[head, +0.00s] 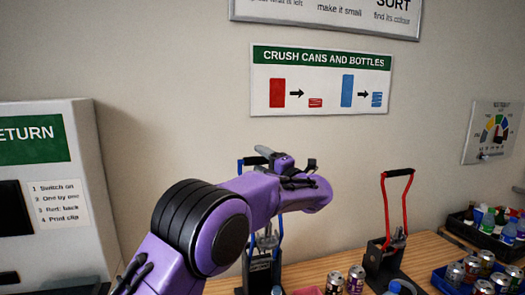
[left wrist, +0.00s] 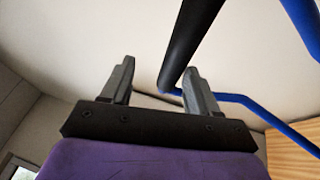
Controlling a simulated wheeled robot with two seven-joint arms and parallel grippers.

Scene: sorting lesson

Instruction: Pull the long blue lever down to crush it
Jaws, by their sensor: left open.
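The long blue lever (head: 280,232) belongs to a crusher on the table and stands upright, largely hidden behind my purple left arm. Its black grip and blue rods (left wrist: 302,24) show large in the left wrist view. My left gripper (head: 266,152) is open beside the top of the lever. In the left wrist view the black grip (left wrist: 190,45) crosses in front of and partly between the two open fingers (left wrist: 158,80). I cannot tell whether they touch it. The lower crusher body (head: 262,268) shows below my arm. My right gripper is not in view.
A second crusher with a red lever (head: 385,205) stands upright to the right. Several cans (head: 355,279) and a blue tray (head: 437,279) of cans are on the wooden table (head: 425,245). A black crate (head: 460,226) of bottles is at the far right. A white return machine (head: 85,130) stands left.

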